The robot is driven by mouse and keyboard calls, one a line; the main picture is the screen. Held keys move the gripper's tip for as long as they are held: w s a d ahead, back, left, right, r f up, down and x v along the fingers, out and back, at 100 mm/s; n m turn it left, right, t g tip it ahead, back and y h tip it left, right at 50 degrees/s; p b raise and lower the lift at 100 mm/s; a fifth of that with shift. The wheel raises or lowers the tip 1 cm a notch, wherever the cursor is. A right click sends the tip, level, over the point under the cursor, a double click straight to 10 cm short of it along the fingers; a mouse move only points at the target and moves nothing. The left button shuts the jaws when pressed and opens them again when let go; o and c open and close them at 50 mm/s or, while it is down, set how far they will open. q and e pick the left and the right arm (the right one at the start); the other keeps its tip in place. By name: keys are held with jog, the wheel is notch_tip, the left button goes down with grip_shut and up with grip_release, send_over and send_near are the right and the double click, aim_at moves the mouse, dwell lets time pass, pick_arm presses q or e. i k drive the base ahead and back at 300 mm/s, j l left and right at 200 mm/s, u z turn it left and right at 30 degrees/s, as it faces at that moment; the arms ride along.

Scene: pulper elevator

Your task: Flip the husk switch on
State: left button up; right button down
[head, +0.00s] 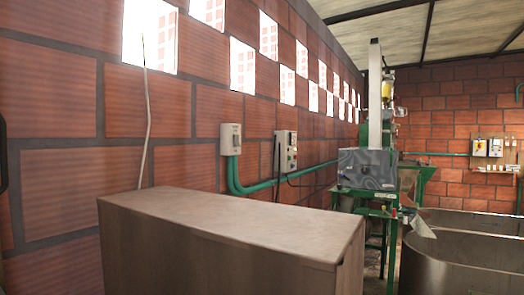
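A small grey switch box (231,139) is fixed to the brick wall at the centre of the head view, above the left end of a green conduit. A second, pale control box (286,151) with several small coloured buttons is on the same wall, just to its right and farther off. No label is readable, so I cannot tell which one is the husk switch or how its lever is set. Neither of my grippers is in view.
A large wooden box (235,225) stands in front of the switches against the wall. Green conduit (260,188) runs right to a grey machine (366,168) on a green frame. Metal tanks (460,252) fill the lower right. More boxes (495,147) hang on the far wall.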

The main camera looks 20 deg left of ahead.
aim_at(237, 143)
jog(key=i+l+z, duration=0.45)
jog(key=l, duration=0.35)
jog(key=i+l+z, duration=0.5)
jog(key=i+l, duration=0.15)
jog(key=i+j+u, duration=0.1)
jog(key=i+u, duration=0.5)
jog(key=u, duration=0.2)
jog(key=i+l+u, duration=0.15)
jog(key=i+u, duration=0.25)
jog(key=i+l+u, duration=0.15)
jog(key=u, duration=0.25)
jog(key=i+u, duration=0.15)
jog(key=u, duration=0.25)
jog(key=i+u, duration=0.15)
jog(key=u, duration=0.3)
jog(key=i+l+u, duration=0.15)
jog(key=u, duration=0.25)
jog(key=i+l+u, duration=0.1)
jog(key=u, duration=0.35)
jog(key=i+l+u, duration=0.3)
jog(key=u, duration=0.2)
jog(key=i+l+u, duration=0.2)
jog(key=l+u, duration=0.25)
jog(key=j, duration=0.1)
